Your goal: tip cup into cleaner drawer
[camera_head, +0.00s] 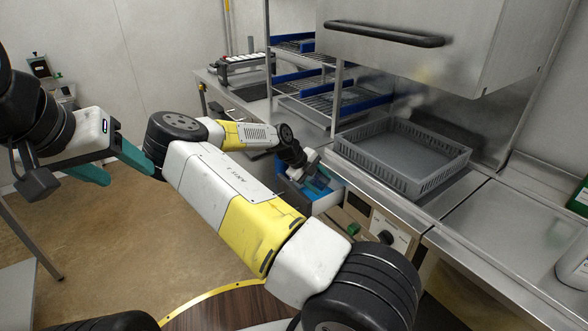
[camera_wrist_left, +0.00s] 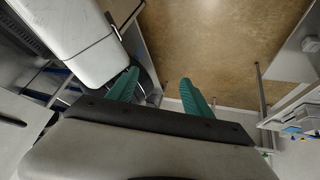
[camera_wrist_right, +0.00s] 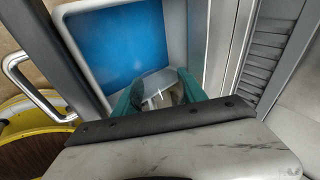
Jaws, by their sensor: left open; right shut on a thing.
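The cleaner drawer (camera_head: 325,204) is pulled out below the counter, with a pale front and blue inside. In the right wrist view the drawer's blue inside (camera_wrist_right: 125,45) fills the upper middle. My right gripper (camera_wrist_right: 160,90) is shut on the cup (camera_wrist_right: 158,88), a shiny metallic shape between its teal fingers, over the near end of the drawer. The cup is mostly hidden, so I cannot tell its tilt or contents. In the head view my right gripper (camera_head: 318,182) is small and partly hidden at the drawer. My left gripper (camera_head: 118,168) is open and empty, far left of the drawer.
A grey dish rack (camera_head: 435,178) stands on the steel counter beneath the raised machine hood (camera_head: 430,45). A wire shelf with blue edges (camera_head: 335,90) stands behind. A green knob (camera_head: 353,230) is on the panel beside the drawer. Open floor (camera_head: 110,240) lies at left.

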